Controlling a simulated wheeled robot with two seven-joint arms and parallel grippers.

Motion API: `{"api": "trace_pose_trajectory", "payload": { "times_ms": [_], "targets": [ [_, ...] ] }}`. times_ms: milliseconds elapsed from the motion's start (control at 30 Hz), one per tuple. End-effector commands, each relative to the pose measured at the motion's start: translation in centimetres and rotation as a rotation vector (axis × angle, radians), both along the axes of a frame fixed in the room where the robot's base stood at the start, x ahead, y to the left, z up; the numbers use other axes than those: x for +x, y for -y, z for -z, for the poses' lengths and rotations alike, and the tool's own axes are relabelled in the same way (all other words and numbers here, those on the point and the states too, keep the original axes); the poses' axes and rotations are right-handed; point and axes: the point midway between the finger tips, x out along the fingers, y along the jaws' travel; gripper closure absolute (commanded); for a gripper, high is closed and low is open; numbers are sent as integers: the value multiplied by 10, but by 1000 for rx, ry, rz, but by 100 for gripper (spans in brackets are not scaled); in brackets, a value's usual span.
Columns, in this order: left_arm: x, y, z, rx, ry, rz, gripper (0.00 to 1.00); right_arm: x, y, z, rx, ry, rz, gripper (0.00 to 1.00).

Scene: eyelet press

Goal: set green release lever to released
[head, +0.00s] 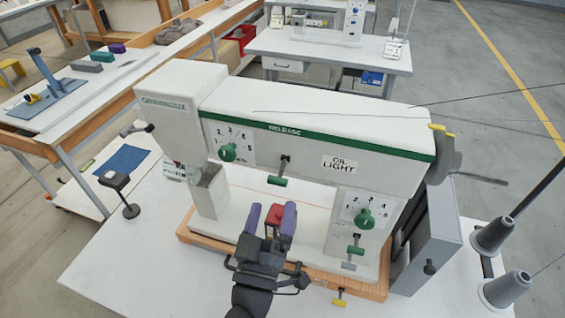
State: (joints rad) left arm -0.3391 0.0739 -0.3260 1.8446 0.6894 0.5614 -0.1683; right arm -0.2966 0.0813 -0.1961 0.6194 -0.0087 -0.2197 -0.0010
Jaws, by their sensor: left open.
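The eyelet press (300,115) is a white machine with a green stripe marked RELEASE. Under that label a green-handled lever (277,181) hangs from a dark pivot on the front face, with its handle low and slightly left. Another green-handled lever (355,250) sits lower right, under a numbered dial. My left gripper (270,214) is open, with its two purple fingers pointing up toward the machine. It is below the lever under the label and apart from it in the picture. A red part shows between the fingers. My right gripper is not in view.
Green dial knobs sit at left (228,152) and right (365,218) of the front face. A yellow-handled part (339,301) sticks out at the base's front edge. A black stand (131,210) is at left, and thread cones (505,289) stand at right. The front-left tabletop is clear.

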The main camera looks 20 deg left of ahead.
Motion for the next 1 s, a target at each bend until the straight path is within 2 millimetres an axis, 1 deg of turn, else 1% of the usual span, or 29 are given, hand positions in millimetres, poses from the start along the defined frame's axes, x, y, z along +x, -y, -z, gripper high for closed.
{"api": "trace_pose_trajectory", "payload": {
  "times_ms": [33, 100, 200, 300, 467, 700, 733, 767, 800, 967, 1000],
  "targets": [
    [12, -1, -7, 1, 5, -2, 5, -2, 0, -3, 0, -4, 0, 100],
    [28, -1, -12, 0, 4, 0, 5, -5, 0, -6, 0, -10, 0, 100],
    [48, -2, -18, 1, 3, 0, 5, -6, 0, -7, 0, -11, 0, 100],
    [61, -3, -21, 4, 0, 1, 5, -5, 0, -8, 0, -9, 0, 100],
    [72, -3, -23, 4, -3, 2, 5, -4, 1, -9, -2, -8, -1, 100],
    [73, -3, -23, 5, -4, 2, 5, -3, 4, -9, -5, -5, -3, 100],
    [73, -3, -23, 5, -4, 2, 9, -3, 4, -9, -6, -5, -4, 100],
    [73, -3, -23, 4, -4, 3, 15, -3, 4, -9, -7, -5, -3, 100],
    [73, -3, -23, 5, -4, 2, 24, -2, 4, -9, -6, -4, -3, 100],
    [73, -3, -23, 5, -4, 2, 58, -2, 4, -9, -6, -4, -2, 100],
    [73, -3, -23, 5, -4, 2, 66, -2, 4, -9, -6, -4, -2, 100]
  ]
}}
